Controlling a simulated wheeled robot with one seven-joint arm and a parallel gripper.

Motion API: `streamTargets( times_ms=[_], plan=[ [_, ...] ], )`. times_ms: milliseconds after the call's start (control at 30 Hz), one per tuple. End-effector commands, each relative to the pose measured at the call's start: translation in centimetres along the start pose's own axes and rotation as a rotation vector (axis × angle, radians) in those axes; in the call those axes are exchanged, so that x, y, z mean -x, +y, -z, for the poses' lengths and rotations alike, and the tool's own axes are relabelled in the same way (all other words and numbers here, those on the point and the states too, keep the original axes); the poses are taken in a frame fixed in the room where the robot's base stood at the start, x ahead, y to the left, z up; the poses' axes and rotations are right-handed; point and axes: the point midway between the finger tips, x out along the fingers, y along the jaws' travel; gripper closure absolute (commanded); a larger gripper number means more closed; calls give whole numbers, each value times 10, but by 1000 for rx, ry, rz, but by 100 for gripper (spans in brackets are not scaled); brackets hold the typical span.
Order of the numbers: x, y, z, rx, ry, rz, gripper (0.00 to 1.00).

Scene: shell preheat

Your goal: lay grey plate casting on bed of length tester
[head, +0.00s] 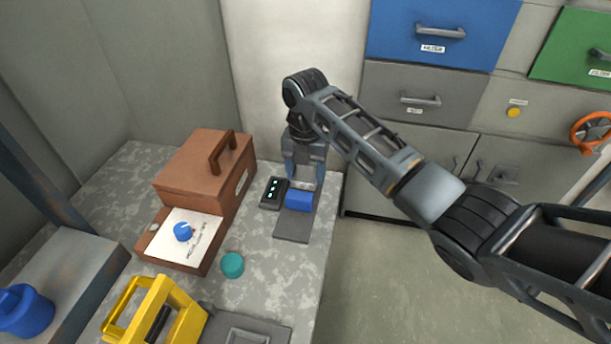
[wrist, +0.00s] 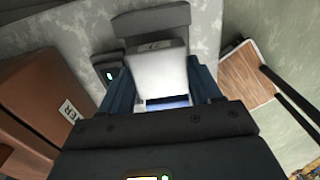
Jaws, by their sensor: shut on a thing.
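My gripper (head: 304,176) points down over the length tester and is shut on the light grey plate casting (wrist: 158,72). In the head view only a thin pale part of the casting (head: 307,185) shows between the blue fingers. The length tester has a dark grey flat bed (head: 293,227) and a black readout box (head: 272,192) with green lights. A blue block (head: 299,200) shows at the bed, just below the fingers. In the wrist view the casting covers part of the bed (wrist: 152,20). I cannot tell whether the casting touches the bed.
A brown box (head: 205,165) with a blue knob stands left of the tester. A teal cylinder (head: 232,264) and a yellow frame (head: 155,310) are nearer. The bench's right edge runs close to the bed. A wooden-topped thing (wrist: 248,75) shows right in the wrist view.

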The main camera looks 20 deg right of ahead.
Motion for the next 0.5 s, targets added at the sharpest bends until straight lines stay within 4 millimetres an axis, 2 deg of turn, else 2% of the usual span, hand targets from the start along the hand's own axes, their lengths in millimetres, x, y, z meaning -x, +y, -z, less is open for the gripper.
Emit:
streamTargets(
  times_ms=[167,500],
  plan=[
    [-19,0,0,0,1,0,81],
    [-22,0,0,0,0,0,81]
  ],
)
